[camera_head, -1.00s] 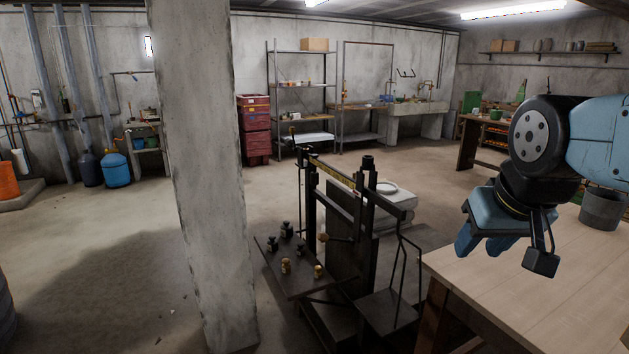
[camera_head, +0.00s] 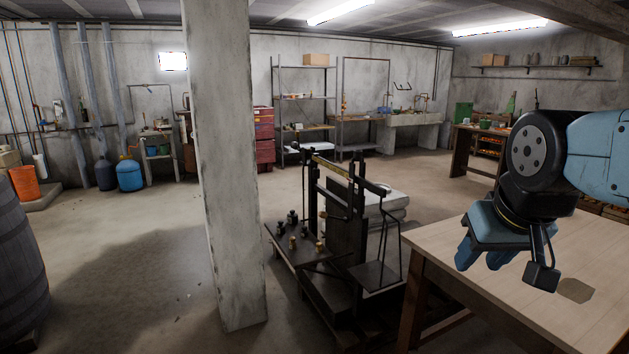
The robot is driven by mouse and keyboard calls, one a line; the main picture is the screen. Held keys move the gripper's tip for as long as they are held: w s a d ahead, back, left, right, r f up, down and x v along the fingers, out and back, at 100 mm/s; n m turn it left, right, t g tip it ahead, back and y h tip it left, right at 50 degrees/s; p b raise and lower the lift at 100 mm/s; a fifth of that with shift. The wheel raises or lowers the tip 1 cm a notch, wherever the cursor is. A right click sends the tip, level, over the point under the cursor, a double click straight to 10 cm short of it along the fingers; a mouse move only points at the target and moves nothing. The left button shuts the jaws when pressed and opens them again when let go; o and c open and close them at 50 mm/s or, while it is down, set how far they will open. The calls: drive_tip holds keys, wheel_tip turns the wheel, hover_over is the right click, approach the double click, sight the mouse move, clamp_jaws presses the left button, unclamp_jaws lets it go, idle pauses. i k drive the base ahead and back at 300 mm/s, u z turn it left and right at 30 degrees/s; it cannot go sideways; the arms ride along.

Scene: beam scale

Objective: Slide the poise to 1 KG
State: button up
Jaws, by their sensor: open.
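The black beam scale (camera_head: 347,225) stands on the floor near the middle, just left of the wooden table. Its beam (camera_head: 335,169) carries a brass-coloured strip and lies between dark uprights. The poise is too small and dark to tell apart on the beam, and I cannot read the marks. Several small dark and brass-coloured weights sit on the scale's left-hand plate (camera_head: 310,255). My gripper (camera_head: 484,257) is open and empty, with blue fingers pointing down above the table's left part. It is to the right of the scale and well apart from it.
The wooden table (camera_head: 470,265) fills the lower right, with a dark patch on its top. A concrete pillar (camera_head: 225,180) stands left of the scale. A barrel (camera_head: 18,260) is at the left edge. The floor (camera_head: 130,250) between barrel and pillar is clear.

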sight(316, 171)
drive_tip(key=u, duration=0.15)
drive_tip(key=k, duration=0.15)
drive_tip(key=u, duration=0.25)
drive_tip(key=i, duration=1)
drive_tip(key=z, duration=0.1)
